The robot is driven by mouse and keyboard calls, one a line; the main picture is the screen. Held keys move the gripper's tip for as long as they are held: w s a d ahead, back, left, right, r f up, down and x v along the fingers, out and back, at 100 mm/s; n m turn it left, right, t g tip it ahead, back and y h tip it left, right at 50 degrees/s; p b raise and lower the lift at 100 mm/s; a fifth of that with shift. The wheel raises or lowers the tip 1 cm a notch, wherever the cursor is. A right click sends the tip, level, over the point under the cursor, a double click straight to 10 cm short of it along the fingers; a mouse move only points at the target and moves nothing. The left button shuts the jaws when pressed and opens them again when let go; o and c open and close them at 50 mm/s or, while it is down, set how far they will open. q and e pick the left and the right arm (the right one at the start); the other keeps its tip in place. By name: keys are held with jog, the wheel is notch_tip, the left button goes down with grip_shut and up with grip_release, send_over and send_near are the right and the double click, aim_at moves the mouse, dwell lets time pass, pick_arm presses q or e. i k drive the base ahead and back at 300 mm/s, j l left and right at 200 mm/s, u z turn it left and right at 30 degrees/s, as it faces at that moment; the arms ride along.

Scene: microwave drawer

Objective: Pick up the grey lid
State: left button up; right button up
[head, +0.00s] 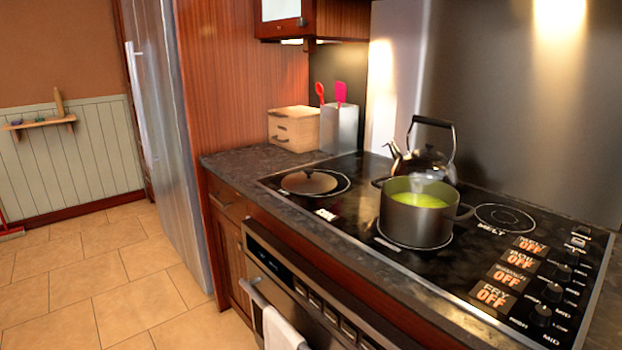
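The grey lid (309,182) lies flat on the left burner of the black cooktop, near the counter's left part. Neither of my grippers shows in the head view.
A metal kettle (425,162) stands behind the pot. A wooden drawer box (294,128) and a utensil holder (339,129) stand at the counter's back left. Control knobs (541,315) line the cooktop's right. A towel (283,331) hangs on the oven handle. The left floor (100,285) is clear.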

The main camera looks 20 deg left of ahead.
aim_at(308, 181)
jog(key=i+j+z, duration=0.1)
jog(key=j, duration=0.5)
jog(key=i+j+z, duration=0.1)
jog(key=j, duration=0.55)
jog(key=i+j+z, duration=0.1)
jog(key=j, duration=0.5)
jog(key=i+j, duration=0.1)
jog(key=j, duration=1.15)
jog(key=i+j, duration=0.15)
jog(key=j, duration=0.45)
